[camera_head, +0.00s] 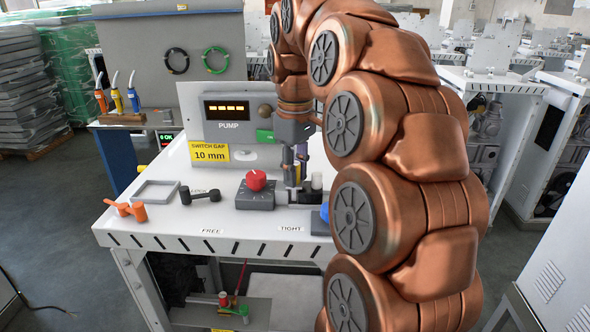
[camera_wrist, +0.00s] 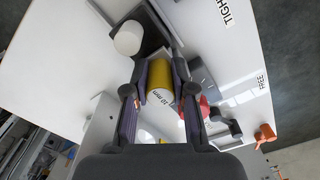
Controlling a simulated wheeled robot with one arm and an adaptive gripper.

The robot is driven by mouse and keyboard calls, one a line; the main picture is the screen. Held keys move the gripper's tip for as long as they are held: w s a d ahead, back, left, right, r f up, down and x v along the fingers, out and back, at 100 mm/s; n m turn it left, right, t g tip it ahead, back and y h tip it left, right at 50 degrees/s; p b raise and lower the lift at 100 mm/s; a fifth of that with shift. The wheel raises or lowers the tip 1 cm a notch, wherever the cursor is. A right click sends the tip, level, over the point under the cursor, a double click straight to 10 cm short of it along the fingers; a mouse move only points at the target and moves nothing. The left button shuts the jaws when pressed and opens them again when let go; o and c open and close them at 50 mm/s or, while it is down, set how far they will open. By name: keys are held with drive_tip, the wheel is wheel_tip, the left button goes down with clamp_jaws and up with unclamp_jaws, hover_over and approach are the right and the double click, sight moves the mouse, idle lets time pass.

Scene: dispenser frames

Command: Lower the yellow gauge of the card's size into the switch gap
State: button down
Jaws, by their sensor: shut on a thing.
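My gripper (camera_head: 294,170) is over the white bench, just right of the red knob (camera_head: 256,180) on its grey block. In the wrist view its fingers (camera_wrist: 160,76) are shut on a yellow cylindrical gauge (camera_wrist: 160,73), whose pale end facing the camera reads "10 mm". The yellow card (camera_head: 210,152) on the pump unit reads "SWITCH GAP 10 mm". A white round post (camera_wrist: 127,38) on a dark base stands beside the gauge's far end; it also shows in the head view (camera_head: 317,182). The gap and the gauge's lower end are hidden, so I cannot tell whether they touch.
A black handle (camera_head: 200,196), a grey open frame (camera_head: 157,192) and an orange part (camera_head: 126,210) lie at the bench's left. A blue thing (camera_head: 325,212) shows partly behind my arm. "FREE" and "TIGHT" labels mark the front edge. The pump panel (camera_head: 228,112) stands behind.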

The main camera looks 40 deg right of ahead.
drive_tip(key=shift+f, duration=0.1)
drive_tip(key=c, duration=0.9)
unclamp_jaws()
